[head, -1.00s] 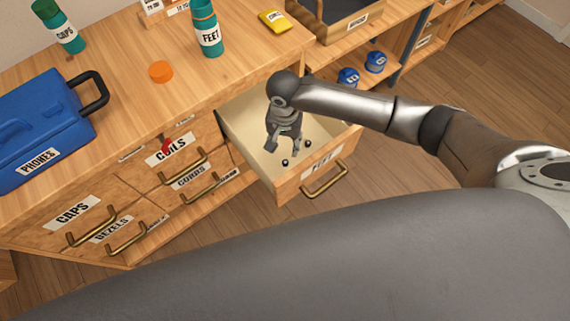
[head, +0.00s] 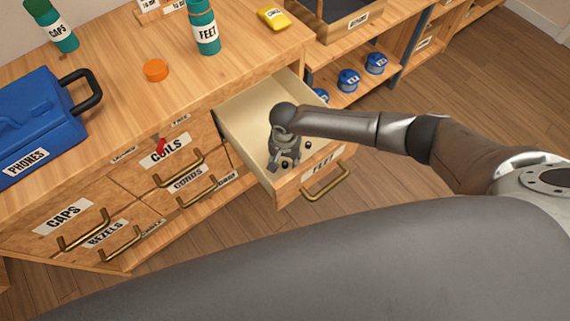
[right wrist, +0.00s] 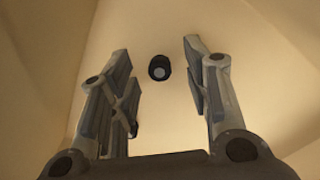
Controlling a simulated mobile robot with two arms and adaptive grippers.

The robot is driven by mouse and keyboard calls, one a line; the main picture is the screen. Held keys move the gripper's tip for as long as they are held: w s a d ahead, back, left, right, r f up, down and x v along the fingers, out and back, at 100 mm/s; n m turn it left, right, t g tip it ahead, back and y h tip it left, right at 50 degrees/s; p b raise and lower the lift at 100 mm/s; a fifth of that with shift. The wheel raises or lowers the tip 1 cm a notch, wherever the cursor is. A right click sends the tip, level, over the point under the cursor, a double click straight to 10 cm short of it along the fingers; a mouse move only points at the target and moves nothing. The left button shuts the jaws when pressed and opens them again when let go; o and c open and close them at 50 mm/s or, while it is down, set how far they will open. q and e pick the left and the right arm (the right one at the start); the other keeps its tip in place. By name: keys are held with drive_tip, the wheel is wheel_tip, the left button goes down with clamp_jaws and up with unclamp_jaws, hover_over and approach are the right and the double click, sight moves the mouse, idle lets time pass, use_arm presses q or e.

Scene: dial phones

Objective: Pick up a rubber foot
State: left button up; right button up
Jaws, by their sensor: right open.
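The open FEET drawer (head: 240,123) holds small black rubber feet. One rubber foot (head: 285,164) lies on the drawer floor between or just beyond my right gripper's fingertips; a second rubber foot (head: 308,145) lies to the right. My right gripper (head: 283,168) reaches down into the drawer, open and empty. In the right wrist view, a round black foot (right wrist: 160,68) with a pale centre shows between the two spread fingers (right wrist: 157,52), apart from both. Another dark foot (right wrist: 134,130) shows by the left finger, partly hidden. My left gripper is not in view.
The drawer walls surround the gripper closely. On the counter stand a teal FEET bottle (head: 205,30), an orange cap (head: 156,70), a blue PHONES case (head: 35,120) and a yellow item (head: 273,19).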

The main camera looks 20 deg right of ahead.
drive_tip(key=shift+f, duration=0.25)
drive_tip(key=c, duration=0.8)
